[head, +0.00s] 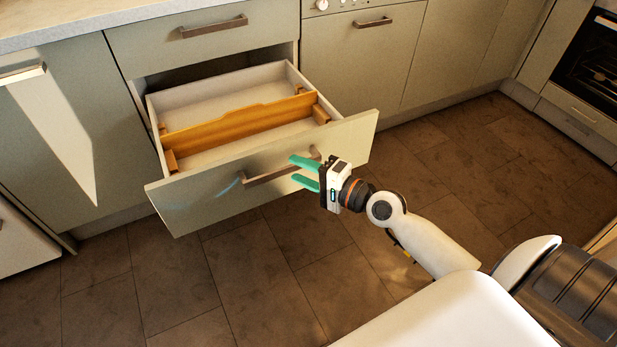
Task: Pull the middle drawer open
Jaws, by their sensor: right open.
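The middle drawer (215,198) stands pulled out from the cabinet, with its inside showing from above. Its bar handle (262,177) is on the front panel. My right gripper (298,171) is at the right end of this handle, with its green fingers open, one above and one below the bar. I cannot tell whether the fingers touch it. The wooden divider (240,122) lies across the inside of the drawer. My left gripper is not in view.
A shut upper drawer (150,42) sits above the open one under the worktop (75,22). Shut cabinet fronts (360,65) and an oven (595,70) stand to the right. The tiled floor (245,275) before the drawer is clear.

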